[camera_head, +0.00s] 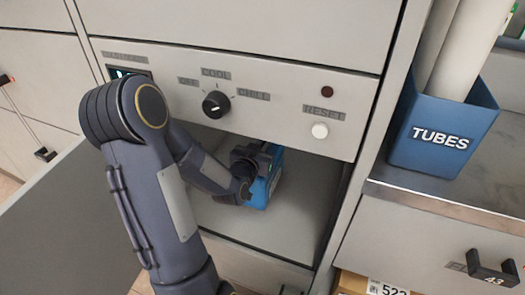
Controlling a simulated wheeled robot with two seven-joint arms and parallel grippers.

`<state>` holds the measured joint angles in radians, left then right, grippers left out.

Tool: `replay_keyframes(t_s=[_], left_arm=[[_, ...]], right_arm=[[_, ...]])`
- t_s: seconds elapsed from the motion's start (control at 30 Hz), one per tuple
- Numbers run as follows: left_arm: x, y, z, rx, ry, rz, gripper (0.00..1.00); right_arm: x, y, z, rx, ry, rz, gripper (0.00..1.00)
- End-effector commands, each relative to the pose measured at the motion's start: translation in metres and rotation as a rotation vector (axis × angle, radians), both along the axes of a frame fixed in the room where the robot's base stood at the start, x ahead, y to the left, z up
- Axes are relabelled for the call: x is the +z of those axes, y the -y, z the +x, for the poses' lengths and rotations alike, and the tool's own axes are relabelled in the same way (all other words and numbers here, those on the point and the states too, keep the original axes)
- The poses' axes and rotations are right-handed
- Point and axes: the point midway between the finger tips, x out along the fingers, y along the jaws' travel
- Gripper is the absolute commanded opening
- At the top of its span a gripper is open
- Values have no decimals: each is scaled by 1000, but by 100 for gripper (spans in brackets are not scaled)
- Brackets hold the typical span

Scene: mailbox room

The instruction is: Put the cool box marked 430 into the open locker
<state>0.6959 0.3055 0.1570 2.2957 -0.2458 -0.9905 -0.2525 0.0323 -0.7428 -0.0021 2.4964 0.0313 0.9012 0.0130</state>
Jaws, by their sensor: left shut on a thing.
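The open locker (307,205) is below a control panel, with its door (45,225) swung out to the left. My left arm reaches into it from the front. My left gripper (258,160) is inside the locker, shut on a blue cool box (262,188). The gripper covers much of the box, and no number on it can be read. The box is low, near the locker floor; I cannot tell whether it touches it. My right gripper does not show.
The control panel (255,98) above the opening has a black knob (216,104) and a white reset button (320,130). A blue bin marked TUBES (441,137) stands on a metal counter at the right. Below it is a drawer with a black handle (492,270). The locker's right part is free.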

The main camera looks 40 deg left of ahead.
Motion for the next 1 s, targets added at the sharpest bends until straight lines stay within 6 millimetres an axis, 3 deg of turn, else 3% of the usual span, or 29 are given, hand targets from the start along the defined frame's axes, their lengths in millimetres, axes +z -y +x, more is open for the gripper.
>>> replay_keyframes(t_s=[0.43, 0.47, 0.63, 1.0], left_arm=[[-7, 0, 1, 0, 7, 3, 0], [-8, 0, 0, 0, 2, 1, 12], [-7, 0, 0, 0, 2, 1, 33], [-2, 0, -2, 1, 1, 0, 33]], right_arm=[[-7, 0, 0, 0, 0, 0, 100], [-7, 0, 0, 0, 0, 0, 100], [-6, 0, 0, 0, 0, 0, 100], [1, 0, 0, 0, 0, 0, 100]])
